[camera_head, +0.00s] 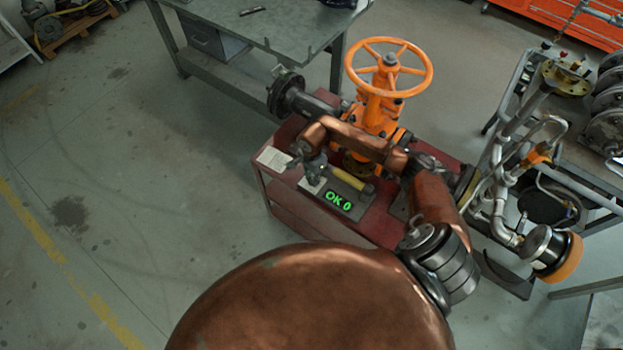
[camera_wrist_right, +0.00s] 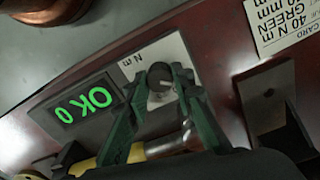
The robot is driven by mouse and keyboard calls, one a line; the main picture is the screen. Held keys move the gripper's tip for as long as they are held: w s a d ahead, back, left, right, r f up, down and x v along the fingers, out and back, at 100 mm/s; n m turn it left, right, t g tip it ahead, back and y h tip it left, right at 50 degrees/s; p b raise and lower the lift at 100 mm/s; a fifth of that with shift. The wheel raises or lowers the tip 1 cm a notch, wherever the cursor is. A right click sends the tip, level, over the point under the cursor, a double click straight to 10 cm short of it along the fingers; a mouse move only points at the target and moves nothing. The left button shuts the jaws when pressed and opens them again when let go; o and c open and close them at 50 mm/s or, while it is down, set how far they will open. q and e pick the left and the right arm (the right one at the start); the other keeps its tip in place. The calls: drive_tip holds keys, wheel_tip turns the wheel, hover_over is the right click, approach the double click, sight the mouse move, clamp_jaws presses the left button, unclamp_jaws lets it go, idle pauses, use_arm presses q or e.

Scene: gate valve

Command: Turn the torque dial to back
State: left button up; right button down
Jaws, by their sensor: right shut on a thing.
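The torque dial (camera_wrist_right: 160,77) is a small dark round knob with a light pointer-like mark, on a pale plate marked "N m" in the right wrist view. My right gripper (camera_wrist_right: 170,86) is shut on it, one finger on each side. In the head view my right gripper (camera_head: 313,174) reaches down to the panel and hides the dial. The panel's display (camera_head: 339,201) shows a green "OK 0"; it also shows in the wrist view (camera_wrist_right: 87,102). The dial's scale is mostly hidden, so its setting cannot be read. My left gripper is not in view.
A yellow-handled tool (camera_head: 349,179) lies beside the dial, close to my fingers. An orange gate valve (camera_head: 379,105) stands behind my right arm on the red cart (camera_head: 300,224). A printed card (camera_head: 273,159) lies at the cart's left. Pipework (camera_head: 500,180) stands at right.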

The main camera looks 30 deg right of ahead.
drive_tip(key=shift+d+m, duration=0.1)
drive_tip(key=shift+m, duration=0.8)
drive_tip(key=m, duration=0.3)
drive_tip(key=shift+m, duration=0.4)
drive_tip(key=m, duration=0.2)
drive_tip(key=shift+r+m, duration=0.1)
drive_tip(key=shift+m, duration=0.3)
drive_tip(key=m+p, duration=0.1)
drive_tip(key=m, duration=0.2)
drive_tip(key=shift+m, duration=0.3)
drive_tip(key=m+p, duration=0.2)
drive_tip(key=m, duration=0.4)
drive_tip(key=m+p, duration=0.1)
drive_tip(key=m, duration=0.2)
drive_tip(key=shift+m+p, duration=1.1)
drive_tip(key=shift+m, duration=0.7)
drive_tip(key=shift+w, duration=0.1)
